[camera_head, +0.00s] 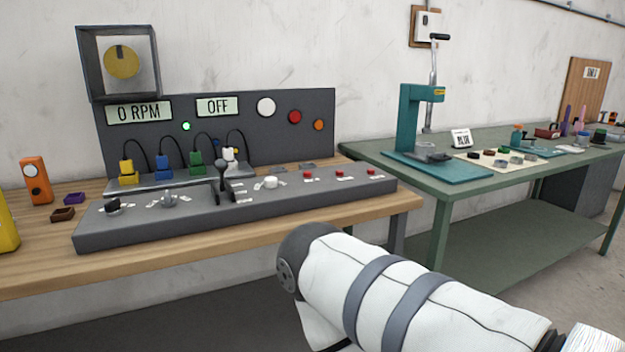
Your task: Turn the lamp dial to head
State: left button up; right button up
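A grey control console (300,202) lies on the wooden bench. On its sloped top, from left to right, are a black knob (112,205), a grey knob (168,199), a black lever (222,188) and a white knob (270,182). Small labels surround the knobs but are too small to read, so I cannot tell which one is the lamp dial or where it points. The upright panel (300,150) behind carries a white lamp (266,107), a red lamp (295,117) and an orange lamp (319,125). Neither gripper is in view.
Several red buttons line the console's right end. Yellow, blue and green plugs (196,161) with black cables stand behind it. Displays read "0 RPM" (139,111) and "OFF" (217,106). A white-and-grey arm link of mine fills the lower right. A green table (490,180) stands right.

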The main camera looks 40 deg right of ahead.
aim_at(271, 182)
jog(key=z, duration=1)
jog(key=i+l, duration=0.1)
jog(key=l, duration=0.2)
jog(key=i+l, duration=0.15)
jog(key=l, duration=0.15)
